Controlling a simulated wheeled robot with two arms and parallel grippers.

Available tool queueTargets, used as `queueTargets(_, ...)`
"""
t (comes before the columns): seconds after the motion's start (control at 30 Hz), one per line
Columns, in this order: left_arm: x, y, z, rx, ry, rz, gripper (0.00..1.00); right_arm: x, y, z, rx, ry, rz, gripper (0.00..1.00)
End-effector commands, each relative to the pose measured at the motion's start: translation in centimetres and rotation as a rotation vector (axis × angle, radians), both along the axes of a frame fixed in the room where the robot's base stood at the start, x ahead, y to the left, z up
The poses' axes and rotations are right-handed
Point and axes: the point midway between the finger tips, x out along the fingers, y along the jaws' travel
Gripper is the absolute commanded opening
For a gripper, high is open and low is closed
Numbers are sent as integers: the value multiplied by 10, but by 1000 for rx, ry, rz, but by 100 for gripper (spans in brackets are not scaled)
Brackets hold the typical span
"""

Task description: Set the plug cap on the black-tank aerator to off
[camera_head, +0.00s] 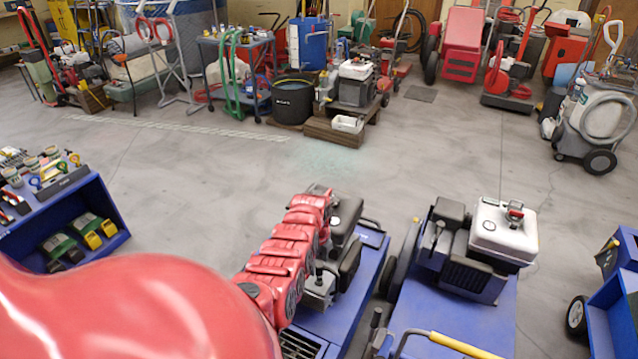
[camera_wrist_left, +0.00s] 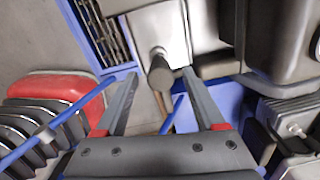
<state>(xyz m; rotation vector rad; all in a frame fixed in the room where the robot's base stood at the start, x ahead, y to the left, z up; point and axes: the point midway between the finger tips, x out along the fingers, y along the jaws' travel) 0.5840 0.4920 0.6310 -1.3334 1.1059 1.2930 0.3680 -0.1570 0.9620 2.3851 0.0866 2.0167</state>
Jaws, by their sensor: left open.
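The black-tank aerator stands at the lower middle of the head view, its black tank (camera_head: 346,217) partly hidden by red segmented parts. Its blue deck (camera_head: 345,325) shows in front. In the left wrist view a dark rounded knob (camera_wrist_left: 161,75), which may be the plug cap, shows against a grey block (camera_wrist_left: 160,30). My left gripper (camera_wrist_left: 161,73) is open, its two fingers either side of the knob with gaps on both sides. I cannot tell how deep the knob lies between them, nor its setting. My right gripper is not in view.
A white-tank aerator (camera_head: 503,235) stands close on the right, with a yellow-grip handle (camera_head: 465,345) in front. A blue shelf cart (camera_head: 75,215) stands at left, another blue cart (camera_head: 615,300) at right. The floor beyond the aerators is clear.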

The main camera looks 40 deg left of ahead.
Motion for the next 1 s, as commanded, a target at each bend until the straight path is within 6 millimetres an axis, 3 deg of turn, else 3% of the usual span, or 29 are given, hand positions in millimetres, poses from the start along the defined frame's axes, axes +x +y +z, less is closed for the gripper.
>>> queueTargets(0.3, 1, 0, -1, 0, -2, 0, 71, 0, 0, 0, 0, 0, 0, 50)
queueTargets(0.7, 0, 0, -1, 0, -2, 0, 0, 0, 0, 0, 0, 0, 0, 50)
queueTargets(1.0, 0, 0, -1, 0, -1, 0, 0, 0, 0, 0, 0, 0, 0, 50)
